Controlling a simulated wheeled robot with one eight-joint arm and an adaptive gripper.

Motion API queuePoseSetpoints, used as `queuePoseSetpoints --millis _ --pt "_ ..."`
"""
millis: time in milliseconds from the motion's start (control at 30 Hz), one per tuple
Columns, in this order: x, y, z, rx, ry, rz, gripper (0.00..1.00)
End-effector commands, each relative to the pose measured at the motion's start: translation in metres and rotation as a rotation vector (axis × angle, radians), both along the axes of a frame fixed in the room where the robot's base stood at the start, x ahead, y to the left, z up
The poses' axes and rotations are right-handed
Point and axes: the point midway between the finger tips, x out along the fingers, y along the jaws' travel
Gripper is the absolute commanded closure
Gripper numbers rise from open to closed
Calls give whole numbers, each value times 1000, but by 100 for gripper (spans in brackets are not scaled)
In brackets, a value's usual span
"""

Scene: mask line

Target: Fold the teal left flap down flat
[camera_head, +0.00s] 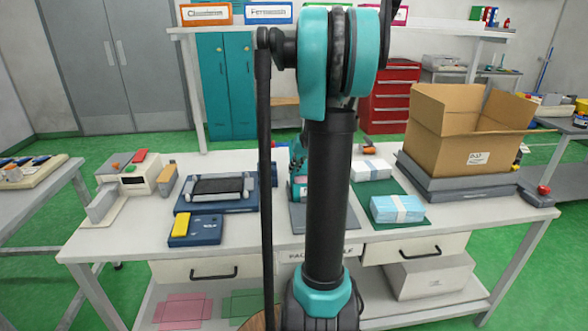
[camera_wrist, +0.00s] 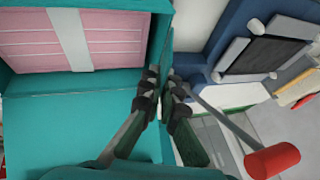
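The teal box shows in the wrist view, with a pink banded bundle (camera_wrist: 85,40) inside it. A narrow teal flap (camera_wrist: 166,35) stands nearly edge-on along the box's right side in that view. My gripper (camera_wrist: 165,88) has its dark fingers close together, one on each side of this flap, and looks shut on it. In the head view, a small part of the teal box (camera_head: 299,187) shows on the table behind my arm. My arm hides most of the box and my gripper there.
A blue tray with a dark-screened device (camera_head: 217,187) stands left of the box. Blue mask packs (camera_head: 398,208) lie on a green mat to the right, beside an open cardboard box (camera_head: 468,125). A red-ended handle (camera_wrist: 272,160) is close to my gripper's right side in the wrist view.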

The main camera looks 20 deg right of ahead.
Motion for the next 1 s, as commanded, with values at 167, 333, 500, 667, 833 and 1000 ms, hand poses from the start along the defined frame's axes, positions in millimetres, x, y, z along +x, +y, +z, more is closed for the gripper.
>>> queuePoseSetpoints --millis 167,333,500,667,833,1000 --pt "0 -1 0 9 -4 -1 100" --pt "-1 -4 -1 57 -17 -3 100" --pt "-2 -8 -3 157 -45 -4 100" --pt "-3 -13 -5 283 -82 -4 100" --pt "-4 -16 -9 420 -121 -3 100" --pt "-5 -19 -12 542 -157 -2 100"
